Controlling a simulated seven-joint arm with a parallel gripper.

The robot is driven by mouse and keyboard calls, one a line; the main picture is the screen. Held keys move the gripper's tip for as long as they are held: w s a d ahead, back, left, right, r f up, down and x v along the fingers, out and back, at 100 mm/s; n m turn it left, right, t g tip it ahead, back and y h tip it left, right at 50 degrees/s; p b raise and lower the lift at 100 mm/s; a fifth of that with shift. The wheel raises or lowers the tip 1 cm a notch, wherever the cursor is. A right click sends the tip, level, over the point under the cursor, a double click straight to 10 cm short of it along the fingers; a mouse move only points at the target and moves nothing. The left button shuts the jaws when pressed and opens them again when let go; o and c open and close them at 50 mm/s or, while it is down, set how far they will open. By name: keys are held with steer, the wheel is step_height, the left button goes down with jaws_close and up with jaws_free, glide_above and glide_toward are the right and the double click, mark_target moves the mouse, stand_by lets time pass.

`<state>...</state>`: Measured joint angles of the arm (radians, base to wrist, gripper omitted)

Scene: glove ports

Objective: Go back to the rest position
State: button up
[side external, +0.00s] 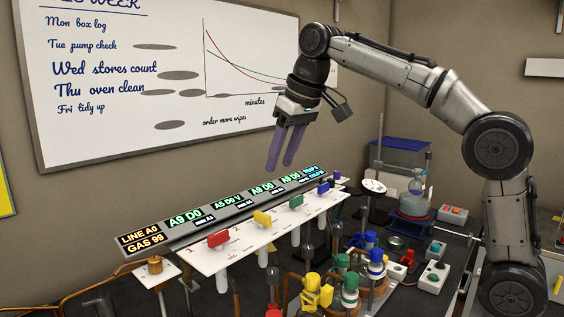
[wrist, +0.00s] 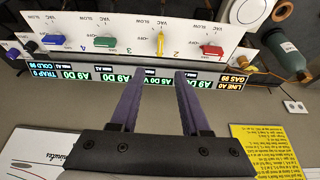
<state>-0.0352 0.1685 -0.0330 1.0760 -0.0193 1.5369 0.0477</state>
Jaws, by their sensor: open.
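My gripper (side external: 287,148) hangs in the air above the display bar, its two purple fingers apart with nothing between them. The fingers also show in the wrist view (wrist: 157,75), parted and empty. Below is a white valve panel (side external: 206,257) with a red handle (side external: 218,239), a yellow handle (side external: 263,218), a green handle (side external: 296,201) and a blue handle (side external: 323,188). The wrist view shows the same handles upside down: red (wrist: 212,50), yellow (wrist: 161,43), green (wrist: 105,41) and blue (wrist: 53,40). The fingers touch none of them.
A long display bar (side external: 232,207) runs behind the panel. A whiteboard (side external: 120,80) hangs on the wall behind. Coloured valves (side external: 350,290), tubing and a flask on a red-edged stand (side external: 414,205) crowd the bench at right. The air around my gripper is free.

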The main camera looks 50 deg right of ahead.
steer(key=s+d+f, duration=0.1)
steer(key=s, duration=1.4)
steer(key=s+f, duration=0.6)
steer(key=f, duration=0.4)
steer(key=s+f+t, duration=0.1)
steer(key=s+f, duration=0.4)
steer(key=f, duration=0.5)
steer(key=shift+s+f, duration=0.25)
steer(key=shift+s, duration=0.1)
